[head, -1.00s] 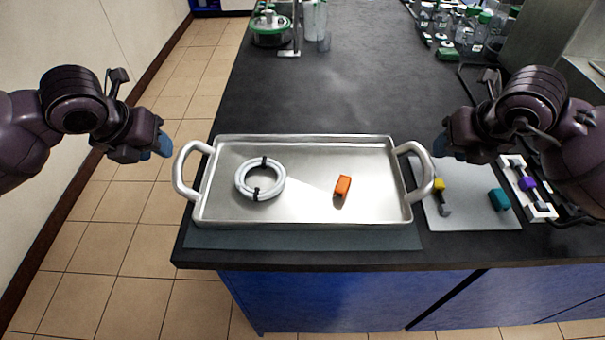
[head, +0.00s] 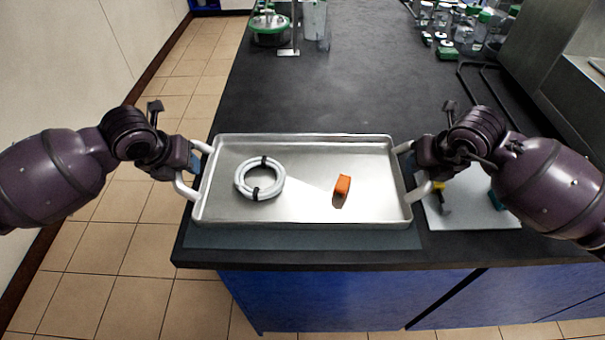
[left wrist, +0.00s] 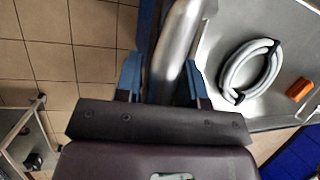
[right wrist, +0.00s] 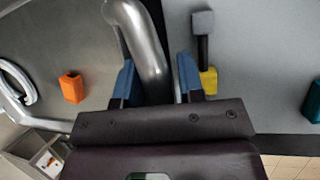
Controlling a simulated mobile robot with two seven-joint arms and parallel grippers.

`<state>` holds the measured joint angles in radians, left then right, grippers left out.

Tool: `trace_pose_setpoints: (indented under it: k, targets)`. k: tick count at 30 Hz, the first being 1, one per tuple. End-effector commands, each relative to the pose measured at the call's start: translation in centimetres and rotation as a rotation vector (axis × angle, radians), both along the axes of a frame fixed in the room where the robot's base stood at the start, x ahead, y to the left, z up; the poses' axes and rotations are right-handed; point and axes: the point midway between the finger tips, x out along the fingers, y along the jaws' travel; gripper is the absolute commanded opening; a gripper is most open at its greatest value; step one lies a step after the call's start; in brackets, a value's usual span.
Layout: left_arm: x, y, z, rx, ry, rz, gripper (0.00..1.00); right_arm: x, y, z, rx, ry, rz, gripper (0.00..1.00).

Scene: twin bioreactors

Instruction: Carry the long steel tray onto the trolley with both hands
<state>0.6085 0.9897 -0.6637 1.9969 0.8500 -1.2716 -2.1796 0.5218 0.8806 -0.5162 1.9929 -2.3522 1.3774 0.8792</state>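The long steel tray (head: 305,208) lies on a blue-grey mat (head: 300,238) at the bench's front edge. It holds a white coiled hose (head: 245,189) with black ties and an orange block (head: 342,187). My left gripper (head: 193,160) is at the tray's left handle (head: 187,190). In the left wrist view its blue fingers (left wrist: 162,80) stand open on either side of that handle. My right gripper (head: 412,160) is at the right handle (head: 422,188). In the right wrist view its fingers (right wrist: 157,80) stand open around that handle. The trolley is not clearly identifiable.
Right of the tray, a grey mat (head: 470,214) holds a yellow-and-grey piece (head: 440,198) and a teal block, partly hidden by my right arm. Glassware and green-lidded vessels (head: 270,27) stand at the back. The bench behind the tray is clear. Tiled floor (head: 130,265) lies left.

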Motion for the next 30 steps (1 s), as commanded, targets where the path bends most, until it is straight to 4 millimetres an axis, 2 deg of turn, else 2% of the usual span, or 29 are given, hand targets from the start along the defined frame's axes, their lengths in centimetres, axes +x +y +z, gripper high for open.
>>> trace_pose_setpoints:
  k: [5,8,12,13,30]
  targets:
    - [-0.01,0.01,0.0,0.0,0.0,0.0,0.37,0.0,0.02,0.03,0.0,0.0,0.0,0.36]
    - [-0.02,0.01,0.0,0.0,0.001,0.0,0.24,0.0,0.02,0.03,0.0,0.0,0.0,0.24]
    - [-0.03,0.03,0.01,0.001,0.001,0.0,0.03,0.0,0.0,0.03,0.0,0.0,0.0,0.02]
    - [-0.03,0.03,0.01,0.001,0.001,0.0,0.0,0.0,0.0,0.03,0.0,0.0,0.0,0.0]
    - [0.06,0.05,0.54,0.002,-0.006,-0.001,0.0,0.07,-0.04,0.57,-0.001,-0.006,0.0,0.0]
